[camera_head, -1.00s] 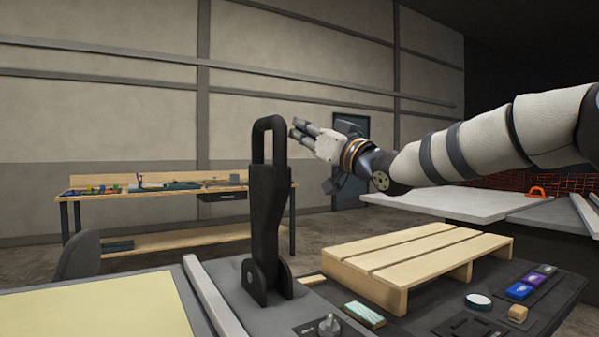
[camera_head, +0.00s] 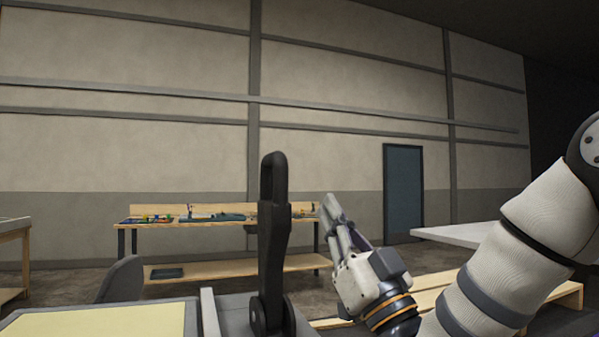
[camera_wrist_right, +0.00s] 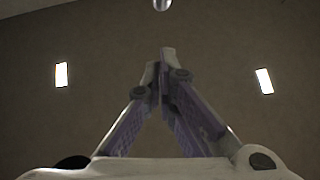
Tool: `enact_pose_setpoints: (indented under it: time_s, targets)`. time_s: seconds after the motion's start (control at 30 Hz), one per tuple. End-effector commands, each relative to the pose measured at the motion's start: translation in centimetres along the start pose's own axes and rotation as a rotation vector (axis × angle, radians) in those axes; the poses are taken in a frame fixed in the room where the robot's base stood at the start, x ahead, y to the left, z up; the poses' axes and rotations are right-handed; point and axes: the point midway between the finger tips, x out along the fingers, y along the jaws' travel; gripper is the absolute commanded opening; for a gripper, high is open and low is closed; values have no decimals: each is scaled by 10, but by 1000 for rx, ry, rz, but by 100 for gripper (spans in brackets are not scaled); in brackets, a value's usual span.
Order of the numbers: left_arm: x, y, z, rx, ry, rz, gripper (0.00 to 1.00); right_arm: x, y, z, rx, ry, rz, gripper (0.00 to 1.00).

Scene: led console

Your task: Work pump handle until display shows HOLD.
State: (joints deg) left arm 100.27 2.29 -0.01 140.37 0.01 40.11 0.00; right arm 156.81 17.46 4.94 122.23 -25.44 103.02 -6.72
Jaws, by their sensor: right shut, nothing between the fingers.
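The black pump handle (camera_head: 273,230) stands upright on its pivot bracket on the console, with a loop grip at its top. My right gripper (camera_head: 331,203) is to the right of the handle, apart from it in the picture, with its fingers pointing up. In the right wrist view the fingertips (camera_wrist_right: 165,55) meet with nothing between them, against a plain surface with two bright lights. No display shows in these views, so its reading is hidden. My left gripper is not in view.
A pale wooden pallet (camera_head: 430,295) lies behind my right arm. A yellow panel (camera_head: 100,320) is at the lower left. A workbench (camera_head: 190,222) with small items stands at the back wall, left of a blue-grey door (camera_head: 402,192). The air left of the handle is clear.

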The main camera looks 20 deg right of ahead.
Motion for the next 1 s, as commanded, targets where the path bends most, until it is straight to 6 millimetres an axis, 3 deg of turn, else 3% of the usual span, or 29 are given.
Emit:
enact_pose_setpoints:
  time_s: [0.13,0.23,0.63,0.8,1.0]
  targets:
    - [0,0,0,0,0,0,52,4,0,0,0,0,-1,0]
    - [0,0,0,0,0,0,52,18,0,0,-2,3,-1,0]
    - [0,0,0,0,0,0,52,104,0,-1,0,3,-1,0]
    - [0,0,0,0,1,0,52,121,0,21,1,-1,0,0]
    - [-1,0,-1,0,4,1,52,129,0,28,1,0,0,0]
